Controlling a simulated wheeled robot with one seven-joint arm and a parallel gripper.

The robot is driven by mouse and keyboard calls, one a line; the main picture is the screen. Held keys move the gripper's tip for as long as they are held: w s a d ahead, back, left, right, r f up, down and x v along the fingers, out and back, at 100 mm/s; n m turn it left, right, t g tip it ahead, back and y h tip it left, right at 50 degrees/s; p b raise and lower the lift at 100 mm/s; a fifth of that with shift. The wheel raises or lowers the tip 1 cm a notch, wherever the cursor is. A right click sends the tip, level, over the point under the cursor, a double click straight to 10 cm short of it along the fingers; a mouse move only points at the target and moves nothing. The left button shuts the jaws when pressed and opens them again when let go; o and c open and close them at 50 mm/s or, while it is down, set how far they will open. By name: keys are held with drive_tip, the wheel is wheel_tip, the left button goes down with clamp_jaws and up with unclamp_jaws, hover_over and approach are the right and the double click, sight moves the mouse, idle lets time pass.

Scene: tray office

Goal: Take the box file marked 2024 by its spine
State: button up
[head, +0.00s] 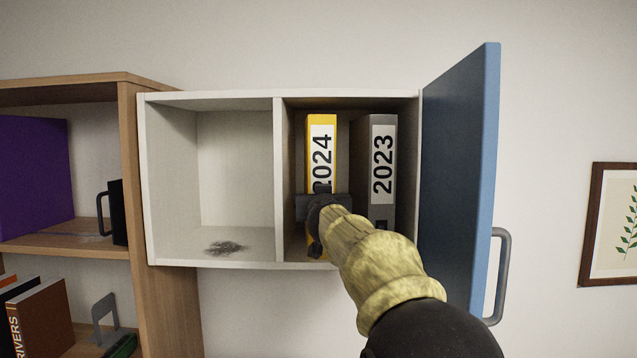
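The box file marked 2024 (321,128) is yellow with a white spine label. It stands upright in the right compartment of the white wall cabinet (279,170). My gripper (322,190) is in front of the lower part of its spine and hides the bottom of the label. My arm comes in from the lower right. The fingertips are hidden by the gripper body and wrist, so I cannot tell whether they are open or touch the spine.
A grey box file marked 2023 (381,132) stands just right of it. The blue door (455,170) is swung open on the right. The left compartment holds only a dark scribble-like heap (227,248). A wooden shelf (128,150) adjoins on the left.

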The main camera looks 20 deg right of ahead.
drive_tip(key=c, duration=1.6)
drive_tip(key=shift+r, duration=0.1)
drive_tip(key=shift+c, duration=0.4)
drive_tip(key=shift+r, duration=0.1)
